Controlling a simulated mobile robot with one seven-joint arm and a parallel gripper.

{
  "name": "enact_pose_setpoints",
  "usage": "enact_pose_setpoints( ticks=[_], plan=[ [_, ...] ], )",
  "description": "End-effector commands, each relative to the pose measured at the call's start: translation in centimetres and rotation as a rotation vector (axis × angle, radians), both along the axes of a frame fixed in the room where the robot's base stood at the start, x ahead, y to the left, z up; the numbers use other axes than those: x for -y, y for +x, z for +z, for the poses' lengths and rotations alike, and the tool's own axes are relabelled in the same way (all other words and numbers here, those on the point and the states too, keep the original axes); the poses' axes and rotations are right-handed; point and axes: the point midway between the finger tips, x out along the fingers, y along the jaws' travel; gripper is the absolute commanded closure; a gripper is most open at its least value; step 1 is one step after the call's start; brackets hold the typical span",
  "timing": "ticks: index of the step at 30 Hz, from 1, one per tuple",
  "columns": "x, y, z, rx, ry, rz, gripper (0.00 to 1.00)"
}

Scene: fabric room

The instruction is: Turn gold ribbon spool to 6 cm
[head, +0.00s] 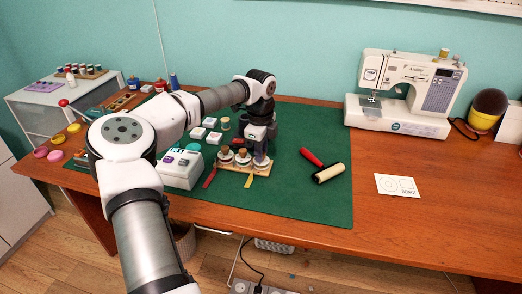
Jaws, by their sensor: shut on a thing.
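A small wooden stand (231,169) holds three ribbon spools near the front edge of the green mat. The left spool (225,156) and the middle spool (243,158) have brown knobs on top. A red ribbon tail (210,178) lies at the left front, and a short gold ribbon tail (249,182) lies at the front right. My gripper (261,153) points down and is shut on the right spool (262,163). Its fingers hide the top of that spool. I cannot tell for sure which spool the gold tail comes from, nor read its length.
A white device with buttons (181,168) stands left of the stand, with small white boxes (209,122) behind. A sewing machine (405,92) stands back right. The desk's front right is mostly clear.

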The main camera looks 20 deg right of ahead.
Motion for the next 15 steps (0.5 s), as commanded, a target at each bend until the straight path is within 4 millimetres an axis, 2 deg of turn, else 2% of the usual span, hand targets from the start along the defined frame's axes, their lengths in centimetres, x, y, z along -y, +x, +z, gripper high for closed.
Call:
enact_pose_setpoints(
  ticks=[7, 8, 12, 15],
  plan=[
    [0.05, -0.02, 0.04, 0.001, -0.001, -0.001, 1.0],
    [0.06, -0.01, 0.04, 0.001, -0.001, -0.001, 0.76],
    [0.04, -0.01, 0.04, 0.001, -0.001, -0.002, 0.58],
    [0.03, -0.01, 0.03, 0.001, -0.001, -0.002, 0.56]
  ],
)
